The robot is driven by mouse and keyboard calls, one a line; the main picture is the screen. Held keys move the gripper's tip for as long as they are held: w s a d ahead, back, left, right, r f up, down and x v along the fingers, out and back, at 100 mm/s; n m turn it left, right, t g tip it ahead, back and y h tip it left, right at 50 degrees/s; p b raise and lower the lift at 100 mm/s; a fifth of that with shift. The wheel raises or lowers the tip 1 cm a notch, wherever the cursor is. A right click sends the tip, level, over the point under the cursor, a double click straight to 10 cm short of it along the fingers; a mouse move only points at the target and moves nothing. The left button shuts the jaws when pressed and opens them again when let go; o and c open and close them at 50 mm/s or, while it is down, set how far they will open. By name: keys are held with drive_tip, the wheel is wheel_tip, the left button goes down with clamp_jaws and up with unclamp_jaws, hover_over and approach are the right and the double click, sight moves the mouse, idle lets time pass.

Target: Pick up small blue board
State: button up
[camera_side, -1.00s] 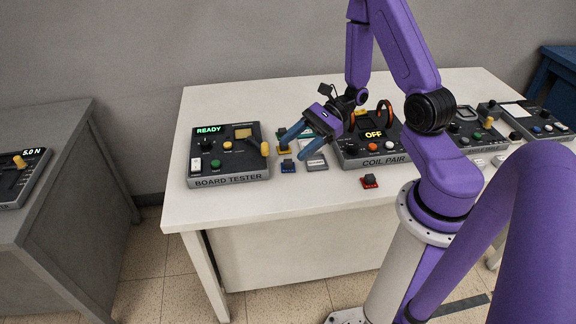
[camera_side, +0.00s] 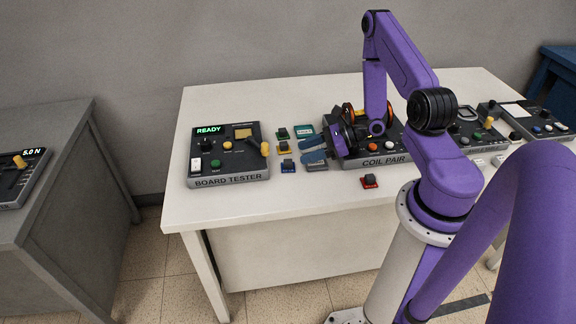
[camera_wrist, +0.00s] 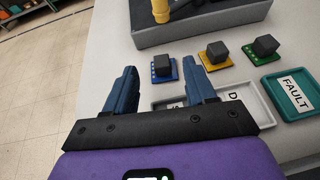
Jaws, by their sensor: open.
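The small blue board (camera_side: 288,166) lies flat on the white table with a dark block on top, just right of the board tester. It also shows in the wrist view (camera_wrist: 163,68), ahead of my gripper and roughly in line with the gap between the fingers. My gripper (camera_side: 305,150) is low over the table, right of the blue board, with its blue fingers pointing left towards it. In the wrist view the fingers (camera_wrist: 162,74) are open with nothing between them, apart from the board.
The yellow board (camera_side: 285,149) and green board (camera_side: 283,133) stand behind the blue one. A teal FAULT tray (camera_wrist: 292,95) and a grey tray (camera_wrist: 240,97) lie beside them. The board tester (camera_side: 229,180) is left, the coil pair unit (camera_side: 385,160) right, a red board (camera_side: 369,181) in front.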

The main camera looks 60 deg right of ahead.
sight(289, 161)
drive_tip(key=shift+f, duration=0.7)
drive_tip(key=shift+x, duration=2.55)
drive_tip(key=shift+r, duration=0.1)
clamp_jaws()
